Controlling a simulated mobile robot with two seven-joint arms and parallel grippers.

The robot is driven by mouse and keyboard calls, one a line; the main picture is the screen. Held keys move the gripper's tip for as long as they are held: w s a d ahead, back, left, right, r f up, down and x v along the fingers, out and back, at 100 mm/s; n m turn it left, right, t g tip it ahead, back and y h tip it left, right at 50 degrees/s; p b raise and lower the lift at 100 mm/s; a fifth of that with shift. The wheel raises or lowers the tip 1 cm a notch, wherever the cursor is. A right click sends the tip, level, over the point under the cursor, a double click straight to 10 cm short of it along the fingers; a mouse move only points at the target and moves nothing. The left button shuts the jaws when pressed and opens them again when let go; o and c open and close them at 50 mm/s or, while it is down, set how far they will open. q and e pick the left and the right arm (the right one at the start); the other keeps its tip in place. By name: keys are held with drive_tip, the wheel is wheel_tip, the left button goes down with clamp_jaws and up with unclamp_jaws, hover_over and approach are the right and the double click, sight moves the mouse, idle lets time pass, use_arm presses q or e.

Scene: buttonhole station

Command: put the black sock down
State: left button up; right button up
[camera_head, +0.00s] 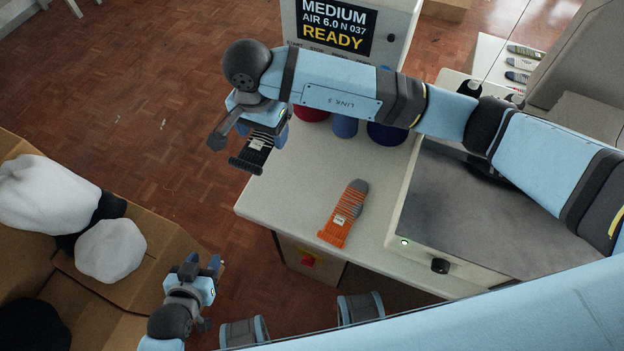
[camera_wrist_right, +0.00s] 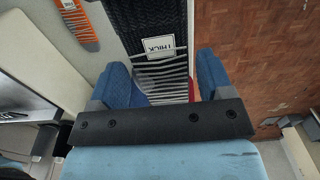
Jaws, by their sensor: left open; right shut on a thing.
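The black sock (camera_head: 251,156) has pale stripes and a white label. It hangs from my right gripper (camera_head: 262,122) near the left edge of the white worktop (camera_head: 290,190). In the right wrist view the sock (camera_wrist_right: 155,22) lies between the two blue fingers of my right gripper (camera_wrist_right: 163,75), with the label facing the camera and reading something like "THICK". Red floor shows to the right of it there. My left gripper (camera_head: 196,272) is open and empty, low at the left beside the cardboard boxes.
An orange and grey sock (camera_head: 345,212) lies on the worktop. Red and blue round things (camera_head: 345,125) stand behind my right arm. A display (camera_head: 336,26) reads "MEDIUM AIR 6.0 N 037 READY". A dark-topped machine (camera_head: 470,215) is at right. Cardboard boxes (camera_head: 155,270) hold white and black bundles.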

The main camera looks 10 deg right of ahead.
drive_tip(key=p, duration=0.1)
hover_over(274, 186)
wheel_tip(274, 186, down, 14)
drive_tip(key=shift+f, duration=2.7)
drive_tip(key=shift+f, duration=0.15)
drive_tip(key=o, duration=0.9)
wheel_tip(274, 186, up, 12)
drive_tip(key=shift+b, duration=0.45)
